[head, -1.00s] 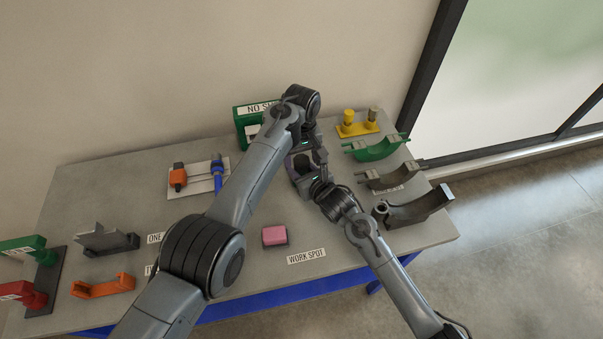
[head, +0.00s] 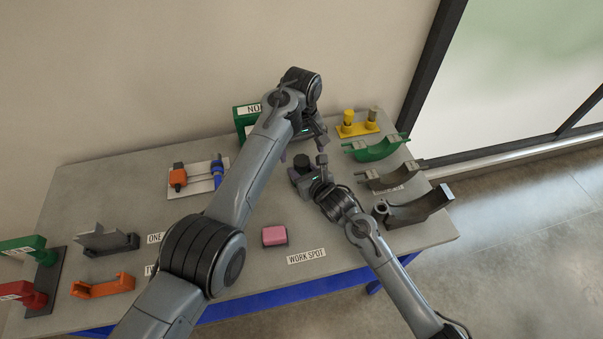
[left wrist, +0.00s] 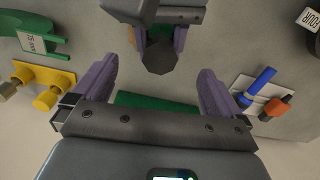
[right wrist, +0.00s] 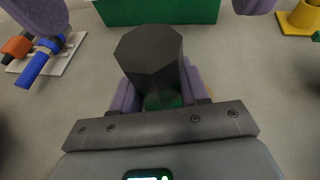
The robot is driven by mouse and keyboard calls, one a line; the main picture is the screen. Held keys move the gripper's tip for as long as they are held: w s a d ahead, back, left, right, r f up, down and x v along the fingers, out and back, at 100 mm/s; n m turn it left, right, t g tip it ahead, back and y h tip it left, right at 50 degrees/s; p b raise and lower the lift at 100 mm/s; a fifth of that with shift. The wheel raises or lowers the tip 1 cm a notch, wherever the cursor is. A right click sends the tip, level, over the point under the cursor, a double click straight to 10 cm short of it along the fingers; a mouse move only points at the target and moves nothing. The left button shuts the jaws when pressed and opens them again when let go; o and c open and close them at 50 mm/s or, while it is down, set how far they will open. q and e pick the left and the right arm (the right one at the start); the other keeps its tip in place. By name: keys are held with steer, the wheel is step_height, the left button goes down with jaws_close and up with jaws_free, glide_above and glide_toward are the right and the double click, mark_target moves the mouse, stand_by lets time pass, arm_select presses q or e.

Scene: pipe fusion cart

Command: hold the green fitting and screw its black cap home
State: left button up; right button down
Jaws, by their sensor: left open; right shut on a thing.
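My right gripper (right wrist: 158,95) is shut on the green fitting, above the table. My left gripper (left wrist: 157,70) is open and empty, its purple fingers spread wide on either side of the cap (left wrist: 160,59) and apart from it.
A green labelled box (head: 244,117) stands close behind the left wrist. A yellow two-post holder (head: 358,127) and curved green (head: 378,150) and grey saddles line the right side. A pink block (head: 274,236) lies in front. The table around it is mostly clear.

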arm_select(q)
steer(key=shift+r, duration=0.1)
step_height(320, 180, up, 12)
stand_by(0.6)
arm_select(e)
steer(key=shift+c, duration=2.4)
jaws_free()
steer(key=shift+s+d+r, duration=0.25)
steer(key=shift+s, duration=0.15)
arm_select(q)
steer(key=shift+r+p, duration=0.65)
steer(key=shift+p, duration=0.15)
arm_select(e)
steer(key=v, duration=0.9)
steer(key=shift+s+d+r, duration=0.1)
steer(key=shift+s, duration=0.25)
